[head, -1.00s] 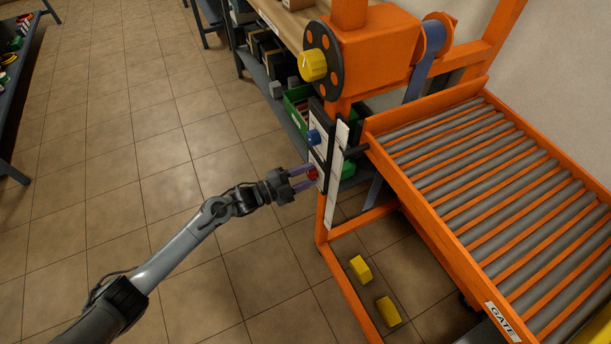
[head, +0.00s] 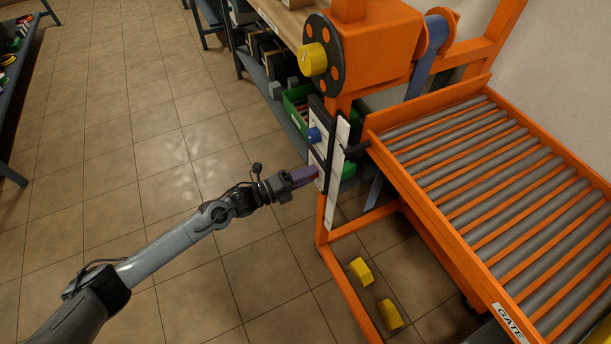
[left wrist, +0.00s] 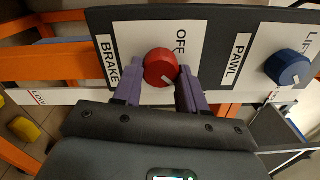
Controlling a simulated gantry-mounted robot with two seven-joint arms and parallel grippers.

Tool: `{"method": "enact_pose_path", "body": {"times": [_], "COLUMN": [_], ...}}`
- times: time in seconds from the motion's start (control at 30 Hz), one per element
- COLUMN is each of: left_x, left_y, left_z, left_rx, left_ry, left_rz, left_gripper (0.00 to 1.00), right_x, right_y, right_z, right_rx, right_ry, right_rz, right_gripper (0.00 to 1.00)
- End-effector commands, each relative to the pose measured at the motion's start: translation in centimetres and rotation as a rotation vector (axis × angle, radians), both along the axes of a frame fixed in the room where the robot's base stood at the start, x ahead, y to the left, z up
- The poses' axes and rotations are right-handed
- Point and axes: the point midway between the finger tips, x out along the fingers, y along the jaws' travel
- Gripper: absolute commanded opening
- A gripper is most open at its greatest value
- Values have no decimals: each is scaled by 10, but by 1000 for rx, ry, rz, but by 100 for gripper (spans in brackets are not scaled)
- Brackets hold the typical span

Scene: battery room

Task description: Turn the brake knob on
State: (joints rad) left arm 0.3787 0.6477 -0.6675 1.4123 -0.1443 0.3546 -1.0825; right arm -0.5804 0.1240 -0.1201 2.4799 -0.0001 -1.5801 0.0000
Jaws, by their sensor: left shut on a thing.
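The red brake knob (left wrist: 160,66) is on a panel beside the labels BRAKE (left wrist: 108,62) and OFF (left wrist: 181,42). Its pale pointer mark is towards the lower right in the left wrist view. My left gripper (head: 312,173) is at the panel (head: 322,150) on the orange frame, with its purple fingers on both sides of the red knob, shut on it. In the head view the fingers mostly hide the knob. No ON label can be read. My right gripper is not in view.
The blue pawl knob (left wrist: 288,67) is on the same panel beside the brake knob. Above is a black disc with a yellow knob (head: 312,60). A roller conveyor (head: 490,190) stands at right. Two yellow blocks (head: 361,270) lie below. The tiled floor at left is clear.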

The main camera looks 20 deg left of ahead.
Motion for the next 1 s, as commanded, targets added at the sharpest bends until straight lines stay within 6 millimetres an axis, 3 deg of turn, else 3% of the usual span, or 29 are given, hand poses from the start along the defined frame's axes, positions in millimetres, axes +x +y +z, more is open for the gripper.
{"method": "enact_pose_path", "body": {"times": [0.57, 0.6, 0.73, 0.77, 1.0], "left_x": [0, 0, 0, 0, 0], "left_y": [0, 0, 0, 0, 0], "left_z": [0, 0, 0, 0, 0], "left_rx": [29, 29, 28, 28, 27], "left_ry": [-27, -27, -26, -26, -25], "left_rz": [0, 0, 0, 0, 0], "left_gripper": [11, 43, 63, 67, 67], "right_x": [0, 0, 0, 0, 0], "right_y": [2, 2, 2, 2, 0], "right_z": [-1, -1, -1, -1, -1], "right_rx": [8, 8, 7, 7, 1], "right_ry": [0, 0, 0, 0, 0], "right_rz": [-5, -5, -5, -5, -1], "right_gripper": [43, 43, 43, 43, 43]}}
